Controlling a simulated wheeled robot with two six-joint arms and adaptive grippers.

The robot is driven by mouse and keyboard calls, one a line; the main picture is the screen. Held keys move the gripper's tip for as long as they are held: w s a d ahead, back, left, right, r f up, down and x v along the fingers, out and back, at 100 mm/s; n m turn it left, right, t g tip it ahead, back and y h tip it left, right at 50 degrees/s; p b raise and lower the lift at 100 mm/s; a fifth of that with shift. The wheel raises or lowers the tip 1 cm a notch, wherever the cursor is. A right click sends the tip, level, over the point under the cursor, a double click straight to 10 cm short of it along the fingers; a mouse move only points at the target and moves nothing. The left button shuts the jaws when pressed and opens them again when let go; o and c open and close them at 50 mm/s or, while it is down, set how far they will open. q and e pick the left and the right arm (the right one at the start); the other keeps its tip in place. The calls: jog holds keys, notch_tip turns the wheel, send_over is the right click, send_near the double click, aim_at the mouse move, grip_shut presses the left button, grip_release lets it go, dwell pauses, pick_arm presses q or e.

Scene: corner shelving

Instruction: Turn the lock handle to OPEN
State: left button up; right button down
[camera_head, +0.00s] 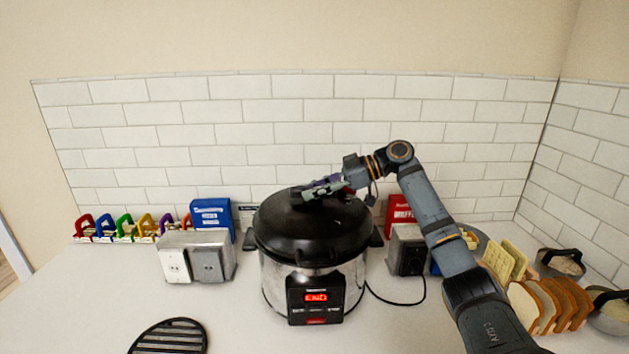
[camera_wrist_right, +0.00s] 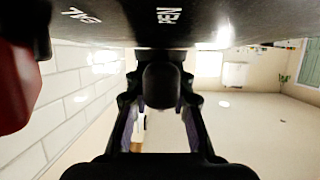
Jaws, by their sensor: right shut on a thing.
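The pressure cooker (camera_head: 313,240) stands on the counter with its black lid on, and its red display reads END. The black lock handle (camera_wrist_right: 162,88) is on top of the lid. My right gripper (camera_head: 318,188) reaches over the lid from the right and is shut on the handle. In the right wrist view, the fingers of my right gripper (camera_wrist_right: 161,92) stand on either side of the handle. White lettering ending in PEN (camera_wrist_right: 168,16) shows on the dark lid there. The handle is mostly hidden by the gripper in the head view. My left gripper is out of view.
Outlet boxes stand left (camera_head: 197,257) and right (camera_head: 408,250) of the cooker. A black cord (camera_head: 400,303) lies at its right. Bread slices (camera_head: 550,305) and bowls are at the far right. A black trivet (camera_head: 170,337) lies at the front left. The counter's front left is mostly free.

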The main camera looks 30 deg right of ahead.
dwell(0.6)
jog(key=c, duration=1.2)
grip_release()
jog(key=shift+o, duration=0.2)
jog(key=v, duration=1.2)
jog(key=shift+w+d, duration=0.15)
jog(key=shift+w, duration=0.05)
